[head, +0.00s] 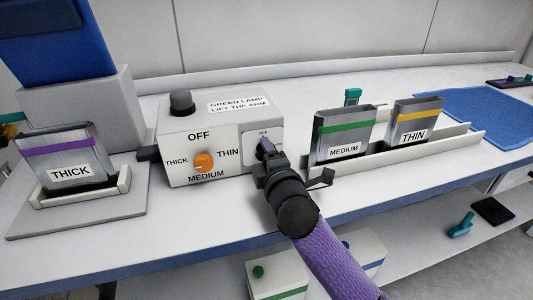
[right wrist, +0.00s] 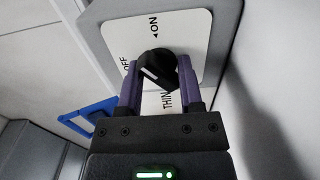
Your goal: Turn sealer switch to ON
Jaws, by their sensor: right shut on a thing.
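The grey control box (head: 180,125) stands on the bench in the head view. A white plate with OFF and ON marks (right wrist: 120,35) carries the black switch knob (right wrist: 158,64), which shows in the right wrist view. My right gripper (head: 264,150) reaches to this plate on the box's right part. In the right wrist view its two purple fingers (right wrist: 158,75) are shut on the knob, one on each side. A white mark shows on the knob; which label it points to I cannot tell. In the head view my gripper hides the knob. My left gripper is not in view.
An orange selector dial (head: 204,162) and a dark dome lamp (head: 181,102) are on the box. Containers marked THICK (head: 72,172), MEDIUM (head: 343,150) and THIN (head: 412,138) stand on either side. A blue mat (head: 490,112) lies at the right.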

